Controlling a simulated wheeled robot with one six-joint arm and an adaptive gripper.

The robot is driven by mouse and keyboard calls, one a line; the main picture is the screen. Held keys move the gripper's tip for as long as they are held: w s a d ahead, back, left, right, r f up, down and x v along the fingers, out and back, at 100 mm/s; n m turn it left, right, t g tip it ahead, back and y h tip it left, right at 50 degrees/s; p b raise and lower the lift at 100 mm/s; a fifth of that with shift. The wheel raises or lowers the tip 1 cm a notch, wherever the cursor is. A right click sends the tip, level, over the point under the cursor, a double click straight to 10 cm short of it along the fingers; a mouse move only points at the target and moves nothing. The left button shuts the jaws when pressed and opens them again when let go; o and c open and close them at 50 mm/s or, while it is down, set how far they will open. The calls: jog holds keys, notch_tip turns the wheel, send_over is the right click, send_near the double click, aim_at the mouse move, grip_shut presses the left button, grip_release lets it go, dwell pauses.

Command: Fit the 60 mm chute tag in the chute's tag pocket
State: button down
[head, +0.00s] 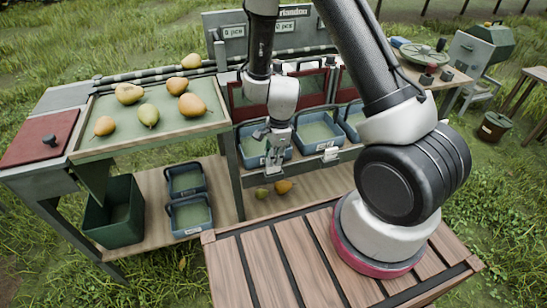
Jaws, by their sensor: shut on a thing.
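My gripper (273,167) hangs over the front of a blue bin on the right side of the bench, fingers pointing down. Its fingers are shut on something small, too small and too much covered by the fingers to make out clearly. A pale tag-like piece (331,154) shows at the front of the bin to the right, apart from my gripper. Red chute panels (312,88) stand behind the bins. I cannot make out the chute's tag pocket, and my arm covers part of this area.
Several pears lie on the sloped green tray (152,135). Two pears lie on the lower shelf (309,198) below my gripper. Blue bins (320,134) stand behind and beside it; a dark green crate (114,222) stands lower left. A side table (432,72) is at the back right.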

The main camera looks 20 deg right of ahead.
jog(key=shift+f, duration=0.2)
jog(key=shift+f, duration=0.65)
jog(key=shift+f, duration=0.3)
jog(key=shift+f, duration=0.2)
dwell(0.3)
jog(key=c, duration=1)
grip_release()
jog(key=shift+o, duration=0.2)
jog(key=shift+r, duration=3)
